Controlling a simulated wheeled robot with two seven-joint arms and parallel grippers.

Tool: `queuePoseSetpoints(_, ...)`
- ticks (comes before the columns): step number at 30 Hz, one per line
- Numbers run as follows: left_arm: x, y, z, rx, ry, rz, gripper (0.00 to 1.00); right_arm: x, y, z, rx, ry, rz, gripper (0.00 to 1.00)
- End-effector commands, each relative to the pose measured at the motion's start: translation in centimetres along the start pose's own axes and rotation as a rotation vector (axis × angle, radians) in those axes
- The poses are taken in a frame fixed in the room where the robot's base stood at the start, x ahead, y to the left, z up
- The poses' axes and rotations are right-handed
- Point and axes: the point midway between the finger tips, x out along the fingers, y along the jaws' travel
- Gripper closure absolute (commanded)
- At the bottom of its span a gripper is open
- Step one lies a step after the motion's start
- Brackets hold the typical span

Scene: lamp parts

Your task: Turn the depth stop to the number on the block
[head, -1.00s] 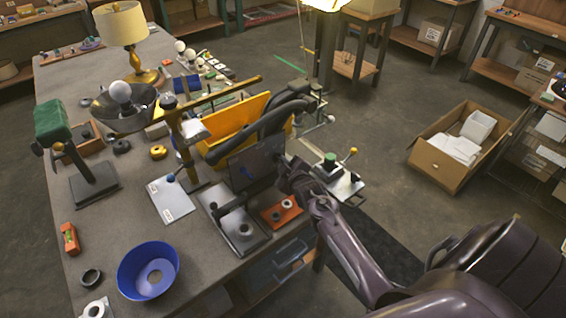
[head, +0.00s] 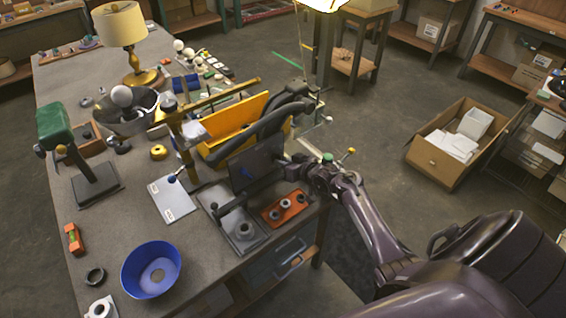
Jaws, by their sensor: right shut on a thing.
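My right gripper (head: 297,168) reaches in from the lower right to the right side of the dark upright plate (head: 258,170) at the table's right edge. It is shut on a small part there, seemingly the depth stop, which the fingers and wrist hide. A green-topped knob (head: 327,157) and a yellow ball lever (head: 350,151) show just behind my wrist. A dark block-like base with a grey round piece (head: 243,229) stands in front of the plate. No number on a block can be read at this size. My left gripper is not in view.
An orange plate with rings (head: 286,208) lies close below my right wrist. A yellow tray (head: 240,122) and black curved arms (head: 270,119) stand behind the dark plate. A blue bowl (head: 150,270) sits at the front left. Open floor lies right of the table.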

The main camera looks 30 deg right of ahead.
Motion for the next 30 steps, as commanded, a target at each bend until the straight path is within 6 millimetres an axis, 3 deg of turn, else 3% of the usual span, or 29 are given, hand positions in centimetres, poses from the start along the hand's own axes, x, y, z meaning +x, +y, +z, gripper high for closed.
queuePoseSetpoints(15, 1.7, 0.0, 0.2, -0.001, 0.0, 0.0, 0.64, 0.1, 0.5, 0.3, 0.422, 0.0, -0.174, 1.0)
queuePoseSetpoints(30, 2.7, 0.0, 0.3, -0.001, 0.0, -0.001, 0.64, 0.1, 0.6, 0.2, 0.611, 0.0, -0.252, 1.0)
